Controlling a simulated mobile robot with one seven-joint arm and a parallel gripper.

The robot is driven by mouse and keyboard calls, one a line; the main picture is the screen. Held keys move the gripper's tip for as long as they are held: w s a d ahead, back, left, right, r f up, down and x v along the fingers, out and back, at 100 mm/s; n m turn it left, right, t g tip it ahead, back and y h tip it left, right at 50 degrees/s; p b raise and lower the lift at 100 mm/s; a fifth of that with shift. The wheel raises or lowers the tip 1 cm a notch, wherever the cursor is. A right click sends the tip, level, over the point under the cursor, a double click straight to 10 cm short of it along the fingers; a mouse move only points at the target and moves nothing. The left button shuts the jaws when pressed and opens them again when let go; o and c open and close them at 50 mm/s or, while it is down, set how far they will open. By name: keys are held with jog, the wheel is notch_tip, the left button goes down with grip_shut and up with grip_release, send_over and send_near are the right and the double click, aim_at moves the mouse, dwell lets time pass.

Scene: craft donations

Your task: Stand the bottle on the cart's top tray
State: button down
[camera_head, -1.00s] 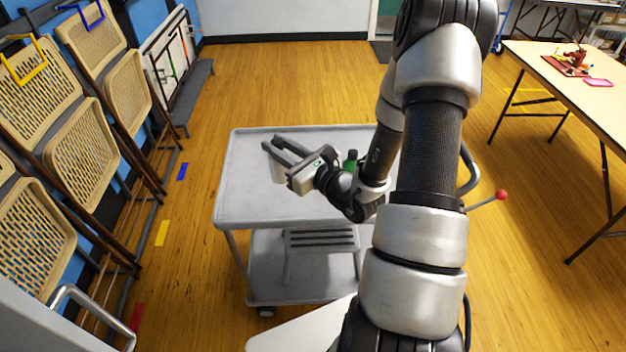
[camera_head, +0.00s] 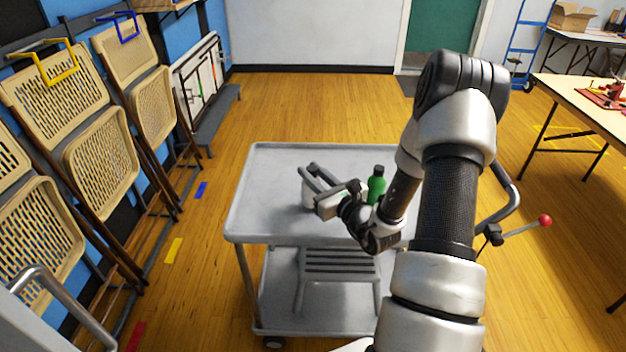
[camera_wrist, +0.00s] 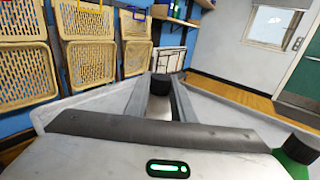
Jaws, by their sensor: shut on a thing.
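My gripper (camera_head: 308,169) is over the left-middle part of the cart's top tray (camera_head: 268,180). Its two fingers are closed around a pale bottle (camera_head: 307,196), whose white side shows below the fingers in the head view. In the wrist view the held bottle's dark cap (camera_wrist: 160,84) stands up between the fingers, and it looks upright. Whether its base touches the tray I cannot tell. A green bottle (camera_head: 376,188) with a dark cap stands on the tray to the right of the gripper. It also shows at the right edge of the wrist view (camera_wrist: 298,152).
Folded tan chairs (camera_head: 101,154) line the left wall. A worktable (camera_head: 592,107) stands at the right. A red-knobbed lever (camera_head: 545,221) shows right of the cart. The tray's left and far parts are bare. My arm hides its right part.

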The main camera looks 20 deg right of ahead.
jog(key=shift+f, duration=0.7)
jog(key=shift+f, duration=0.2)
jog(key=c, duration=1.5)
grip_release()
jog(key=shift+r, duration=0.2)
jog(key=v, duration=1.2)
jog(key=shift+p, duration=0.3)
